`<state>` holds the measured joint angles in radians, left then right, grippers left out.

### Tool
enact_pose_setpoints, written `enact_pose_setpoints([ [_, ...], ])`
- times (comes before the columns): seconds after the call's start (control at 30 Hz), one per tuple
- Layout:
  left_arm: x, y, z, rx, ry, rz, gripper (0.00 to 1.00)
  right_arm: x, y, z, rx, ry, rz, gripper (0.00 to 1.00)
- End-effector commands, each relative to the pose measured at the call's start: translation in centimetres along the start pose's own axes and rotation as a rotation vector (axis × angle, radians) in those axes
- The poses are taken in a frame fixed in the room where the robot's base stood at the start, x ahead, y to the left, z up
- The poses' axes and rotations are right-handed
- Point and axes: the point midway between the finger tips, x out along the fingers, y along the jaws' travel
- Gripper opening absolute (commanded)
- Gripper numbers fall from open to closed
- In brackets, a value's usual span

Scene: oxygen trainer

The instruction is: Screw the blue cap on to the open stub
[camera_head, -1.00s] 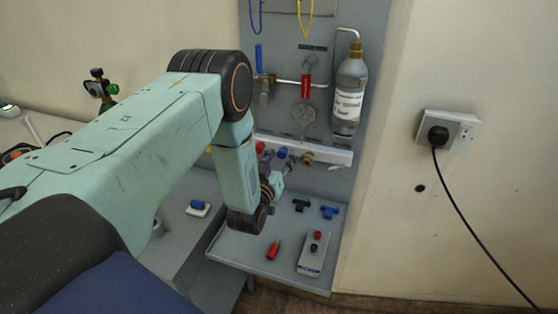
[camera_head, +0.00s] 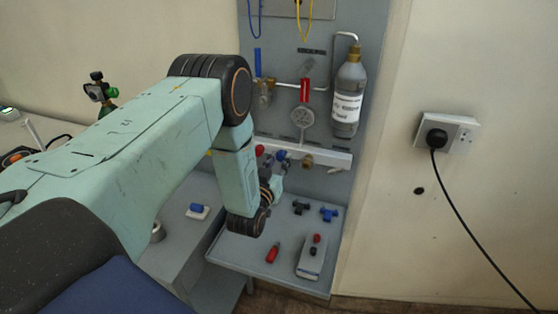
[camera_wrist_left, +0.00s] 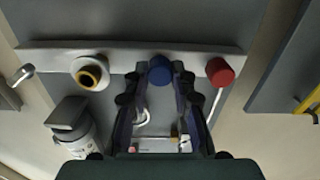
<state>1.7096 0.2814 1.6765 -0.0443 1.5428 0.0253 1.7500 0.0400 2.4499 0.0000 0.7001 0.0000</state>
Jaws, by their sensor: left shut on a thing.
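My left gripper (camera_wrist_left: 157,82) is shut on the blue cap (camera_wrist_left: 159,68), which sits between its fingertips at the pale rail in the left wrist view. In the head view the blue cap (camera_head: 281,155) shows small beside my left wrist, partly crowded by the fingers. An open brass-coloured stub (camera_wrist_left: 90,75) with a pale collar is left of the gripper in the left wrist view. It appears right of the blue cap in the head view (camera_head: 307,161). I cannot tell whether the cap is seated on anything behind it. My right gripper is not in view.
A red cap (camera_wrist_left: 220,72) is on the rail (camera_head: 335,158), close on the blue cap's other side. Above are a gauge (camera_head: 303,118) and a bottle (camera_head: 348,100). The tray below (camera_head: 235,248) holds a red item (camera_head: 272,253), a small box (camera_head: 310,262) and dark and blue fittings.

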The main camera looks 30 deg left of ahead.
Motion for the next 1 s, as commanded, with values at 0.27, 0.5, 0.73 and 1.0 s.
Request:
enact_pose_setpoints([
  [0.27, 0.0, 0.1, 0.0, 0.191, -0.002, 0.001, 0.00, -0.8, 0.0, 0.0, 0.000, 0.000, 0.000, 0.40],
  [0.5, 0.0, 0.1, 0.0, 0.194, -0.002, 0.002, 0.00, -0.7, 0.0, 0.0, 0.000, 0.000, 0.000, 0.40],
  [0.73, 0.0, 0.1, -0.1, 0.391, -0.002, 0.003, 0.00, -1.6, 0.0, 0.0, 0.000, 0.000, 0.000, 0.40],
  [1.0, 0.0, 0.1, 0.0, 0.493, -0.003, 0.002, 0.00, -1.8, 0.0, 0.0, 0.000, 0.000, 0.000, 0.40],
])
